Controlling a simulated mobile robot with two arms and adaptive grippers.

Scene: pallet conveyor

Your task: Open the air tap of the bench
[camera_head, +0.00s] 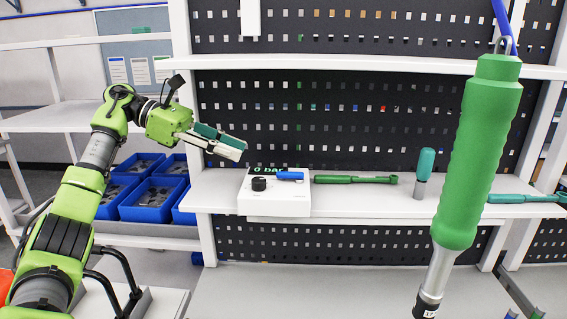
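The air tap is a white box (256,201) on the bench shelf, with a black knob (259,184) and a blue lever (289,176). The lever lies sideways along its top right. A dark display (268,169) behind it reads "0 bar" in green. My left gripper (243,150) is above and a little left of the box, apart from it, pointing right and slightly down. Its fingers overlap in this view, so their opening is unclear. I see nothing held in it. My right gripper is not in view.
A large green tool (470,150) hangs in the right foreground from a hook. A green wrench (355,180) and a teal-handled tool (424,172) are on the shelf (340,207). Blue bins (153,200) stand at left. A perforated black panel (350,120) rises behind the shelf.

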